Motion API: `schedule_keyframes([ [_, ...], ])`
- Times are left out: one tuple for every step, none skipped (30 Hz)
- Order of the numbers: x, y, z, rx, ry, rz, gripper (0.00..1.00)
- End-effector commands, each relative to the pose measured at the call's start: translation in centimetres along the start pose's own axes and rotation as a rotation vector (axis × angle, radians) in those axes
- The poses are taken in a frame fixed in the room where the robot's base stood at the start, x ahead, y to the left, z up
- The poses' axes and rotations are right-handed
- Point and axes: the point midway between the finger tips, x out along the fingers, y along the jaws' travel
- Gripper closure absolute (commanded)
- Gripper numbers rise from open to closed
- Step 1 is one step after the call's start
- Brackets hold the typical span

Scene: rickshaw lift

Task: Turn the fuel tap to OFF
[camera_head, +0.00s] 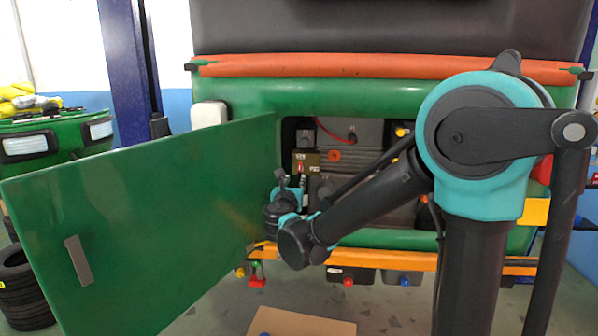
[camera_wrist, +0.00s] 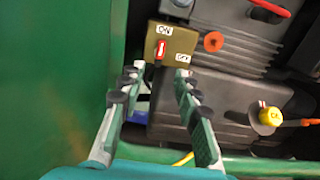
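The fuel tap is a brown-gold plate (camera_wrist: 181,40) with an ON label at its upper left and an OFF label at its lower right. Its small red and white lever (camera_wrist: 160,49) stands roughly upright, pointing towards ON. The plate also shows in the head view (camera_head: 312,158), inside the open compartment. My gripper (camera_wrist: 160,72) is open and empty. Its fingertips are just below the plate in the wrist view, one on each side of the lever's line. I cannot tell whether they touch the plate. In the head view my gripper (camera_head: 292,182) is partly hidden by its own wrist.
The open green door (camera_head: 150,210) stands close at the left of my gripper. In the wrist view, a grey engine block (camera_wrist: 215,100), an orange-red knob (camera_wrist: 214,41) and a yellow cap (camera_wrist: 268,116) lie to the right. An orange bar (camera_head: 400,260) runs below the opening.

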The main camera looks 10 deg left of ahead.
Motion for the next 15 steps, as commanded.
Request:
schedule_keyframes([
  [1.1,-0.1,0.0,0.0,0.0,-0.004,0.67],
  [1.7,-0.1,0.0,0.001,0.0,-0.004,0.67],
  [2.5,-0.1,0.0,0.001,0.0,-0.004,0.67],
  [3.1,-0.1,0.0,0.001,0.0,-0.004,0.67],
  [3.7,-0.1,0.0,0.001,0.0,-0.004,0.67],
  [4.5,-0.1,0.0,0.001,0.0,-0.003,0.67],
  [5.1,-0.1,0.0,0.001,0.001,-0.003,0.67],
  [5.7,-0.1,-0.1,0.001,0.001,-0.004,0.67],
  [6.4,-0.1,0.0,0.001,0.001,-0.003,0.67],
  [6.9,-0.1,0.0,0.001,0.001,-0.003,0.67],
  [7.4,-0.1,0.0,0.001,0.001,-0.003,0.67],
  [8.1,-0.1,0.0,0.001,0.001,-0.003,0.67],
  [8.5,-0.1,0.0,0.001,0.001,-0.002,0.67],
  [8.9,-0.1,0.0,0.001,0.001,-0.002,0.67],
  [9.3,-0.1,0.0,0.002,0.001,-0.002,0.67],
])
